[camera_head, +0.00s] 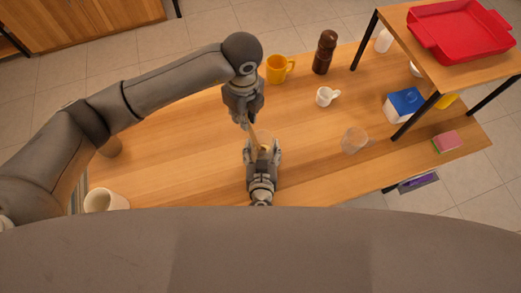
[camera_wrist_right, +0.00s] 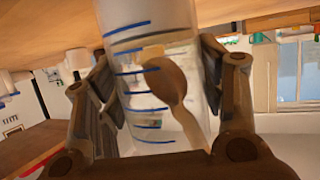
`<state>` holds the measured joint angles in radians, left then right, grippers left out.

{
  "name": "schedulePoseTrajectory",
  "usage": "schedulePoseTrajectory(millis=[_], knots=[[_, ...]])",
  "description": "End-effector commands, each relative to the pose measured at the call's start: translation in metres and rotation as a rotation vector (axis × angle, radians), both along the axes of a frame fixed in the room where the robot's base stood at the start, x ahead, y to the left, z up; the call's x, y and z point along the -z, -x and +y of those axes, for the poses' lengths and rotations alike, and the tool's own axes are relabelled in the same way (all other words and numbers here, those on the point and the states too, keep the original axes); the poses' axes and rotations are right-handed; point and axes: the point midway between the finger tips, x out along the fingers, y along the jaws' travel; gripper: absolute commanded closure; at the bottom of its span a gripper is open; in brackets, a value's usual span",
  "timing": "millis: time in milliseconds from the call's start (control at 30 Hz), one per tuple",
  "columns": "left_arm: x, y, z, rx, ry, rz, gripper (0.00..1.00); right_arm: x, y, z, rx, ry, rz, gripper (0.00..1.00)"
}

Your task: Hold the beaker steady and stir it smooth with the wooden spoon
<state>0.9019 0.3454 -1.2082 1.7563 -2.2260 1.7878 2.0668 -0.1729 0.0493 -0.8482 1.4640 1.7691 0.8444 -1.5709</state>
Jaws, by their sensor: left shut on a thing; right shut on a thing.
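The beaker (camera_head: 267,137) is clear with blue marks and stands near the table's front edge. My right gripper (camera_head: 262,153) is shut on it, with a finger on each side; the wrist view shows the beaker (camera_wrist_right: 128,40) between these fingers. My left gripper (camera_head: 246,121) is above and is shut on the wooden spoon (camera_head: 253,137), which slants down into the beaker. The spoon's bowl (camera_wrist_right: 166,81) shows through the beaker wall in the wrist view. Something yellowish shows inside the beaker; its texture cannot be told.
A yellow mug (camera_head: 276,70), a dark brown mill (camera_head: 324,55) and a small white cup (camera_head: 324,97) stand behind. A clear glass (camera_head: 353,141) is to the right. A raised shelf holds a red tray (camera_head: 459,32). A white mug (camera_head: 98,201) stands at the left front.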

Motion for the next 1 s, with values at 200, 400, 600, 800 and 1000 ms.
schedulePoseTrajectory(millis=[200, 400, 600, 800, 1000], knots=[[-0.018, 0.002, -0.002, 0.005, 0.004, 0.003, 1.00, 0.002, 0.001, 0.000, -0.002, 0.001, 0.004, 0.66], [-0.034, 0.002, -0.003, 0.007, 0.005, 0.005, 1.00, 0.002, 0.001, 0.001, -0.004, 0.001, 0.005, 0.66], [-0.050, 0.003, -0.003, 0.008, 0.006, 0.006, 1.00, 0.002, 0.001, 0.001, -0.004, -0.001, 0.005, 0.66], [-0.066, 0.002, -0.003, 0.007, 0.006, 0.006, 1.00, 0.002, 0.001, 0.001, -0.004, -0.001, 0.005, 0.66], [-0.083, 0.002, -0.003, 0.008, 0.006, 0.004, 1.00, 0.002, 0.001, 0.002, -0.005, -0.001, 0.005, 0.66]])
